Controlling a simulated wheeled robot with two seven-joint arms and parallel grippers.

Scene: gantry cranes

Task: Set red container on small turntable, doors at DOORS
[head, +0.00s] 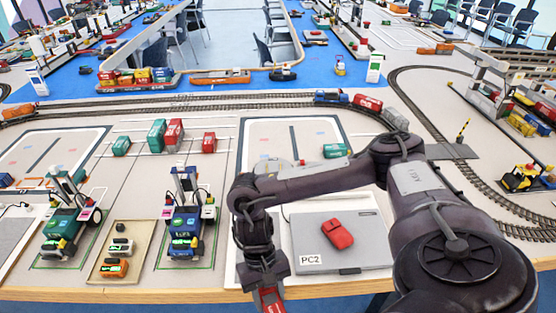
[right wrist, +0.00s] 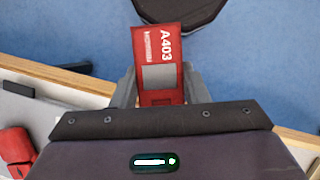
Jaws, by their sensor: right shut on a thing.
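The red container (right wrist: 146,45) is marked A403 and has a grey patch on its upper face. My right gripper (right wrist: 160,80) is shut on it, with a grey finger on each side. In the right wrist view the container hangs over the blue floor, just off the table's wooden edge. In the head view only part of the red container (head: 270,299) shows at the bottom edge, below my right gripper (head: 266,284). I cannot make out the small turntable or a DOORS mark; my right arm covers part of the table. My left gripper is not in view.
A grey PC2 case (head: 300,240) with a red object (head: 338,234) on it lies beside my right forearm. Two crane models (head: 187,215) (head: 66,215) and a beige tray (head: 121,240) stand to the left. Other containers (head: 173,134) stand behind. Rail track (head: 230,102) curves around.

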